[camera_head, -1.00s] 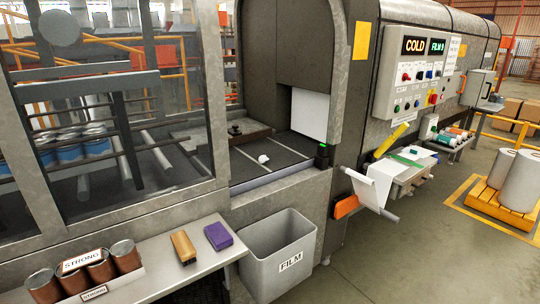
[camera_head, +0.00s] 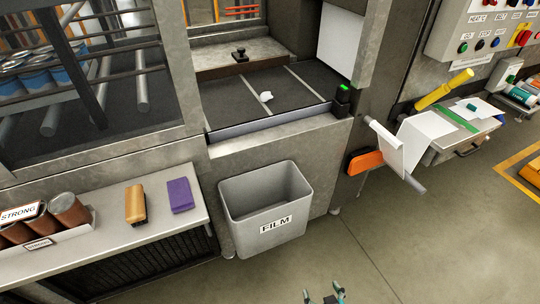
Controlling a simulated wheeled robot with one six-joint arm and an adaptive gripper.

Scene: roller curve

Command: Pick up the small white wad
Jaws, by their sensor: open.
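The small white wad (camera_head: 266,97) lies on the dark conveyor bed (camera_head: 235,112) inside the machine opening, between the light cross strips. My gripper (camera_head: 322,296) shows only at the bottom edge of the head view, with its fingertips apart and nothing between them. It is far below and in front of the wad, out over the floor. Most of the gripper and the arm are out of frame.
A grey bin (camera_head: 266,208) marked FILM stands below the opening. A bench (camera_head: 100,213) with cans, a tan block (camera_head: 135,204) and a purple block (camera_head: 181,195) is at left. A film roll on a bar (camera_head: 403,165) juts out at right. The floor in front is clear.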

